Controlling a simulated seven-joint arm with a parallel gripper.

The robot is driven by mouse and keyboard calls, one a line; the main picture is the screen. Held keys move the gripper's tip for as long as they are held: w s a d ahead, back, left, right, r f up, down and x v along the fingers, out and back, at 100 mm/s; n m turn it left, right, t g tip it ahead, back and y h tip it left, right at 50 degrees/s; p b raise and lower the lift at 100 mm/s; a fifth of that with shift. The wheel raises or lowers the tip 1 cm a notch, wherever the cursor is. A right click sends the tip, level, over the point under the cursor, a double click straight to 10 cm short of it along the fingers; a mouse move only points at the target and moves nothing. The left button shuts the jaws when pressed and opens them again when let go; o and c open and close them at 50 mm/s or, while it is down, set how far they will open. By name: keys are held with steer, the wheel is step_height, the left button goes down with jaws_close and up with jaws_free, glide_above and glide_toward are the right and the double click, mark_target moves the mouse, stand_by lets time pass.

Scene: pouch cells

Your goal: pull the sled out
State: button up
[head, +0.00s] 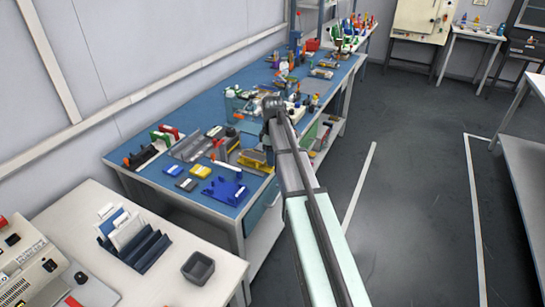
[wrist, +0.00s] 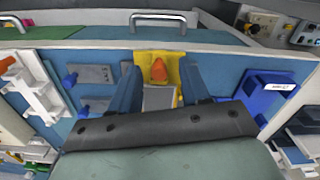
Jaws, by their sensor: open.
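A yellow piece with an orange knob (wrist: 158,72), which looks like the sled, sits at the top middle of the wrist view. A grey plate (wrist: 158,98) shows just below it. My gripper (wrist: 161,80) is open, its two blue fingers on either side of the yellow piece with a gap at each side. Whether the fingers reach down to the knob's height cannot be told. In the head view a yellow part (head: 256,160) shows on the blue bench beside my arm. The gripper's fingers cannot be made out there.
A blue bracket with a white label (wrist: 268,93) stands right of my gripper. Grey blocks with blue knobs lie to the left. In the head view the blue bench (head: 215,140) carries small yellow and dark blocks, a blue fixture (head: 225,190) and many tools farther back.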

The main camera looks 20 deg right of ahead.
step_height(320, 180, up, 13)
steer(key=shift+r, duration=0.15)
stand_by(0.4)
stand_by(0.4)
steer(key=s+d+f+m+g+h, duration=0.1)
steer(key=s+d+f+m, duration=0.15)
steer(key=s+f, duration=0.75)
steer(key=s+d+f+m+g, duration=0.15)
steer(key=d+f, duration=0.25)
steer(key=f, duration=1.4)
steer(key=s+d+f+m+h, duration=0.1)
steer(key=s+d+f+m, duration=0.35)
steer(key=f, duration=0.95)
steer(key=s+a+f+g+y, duration=0.1)
steer(key=s+a+f, duration=0.5)
steer(key=s, duration=0.3)
steer(key=s+a+f+g, duration=0.1)
steer(key=s+a+f, duration=0.5)
steer(key=s, duration=0.3)
steer(key=s+a+f+m, duration=0.1)
steer(key=s+a, duration=0.2)
steer(key=s, duration=0.3)
steer(key=s+a+f+m+g, duration=0.1)
steer(key=s+a, duration=0.1)
steer(key=s, duration=0.5)
steer(key=s+a+f+m+g+y, duration=0.1)
steer(key=s+a, duration=0.2)
steer(key=s, duration=0.3)
steer(key=shift+s+a+f, duration=0.2)
steer(key=shift+s+a, duration=0.1)
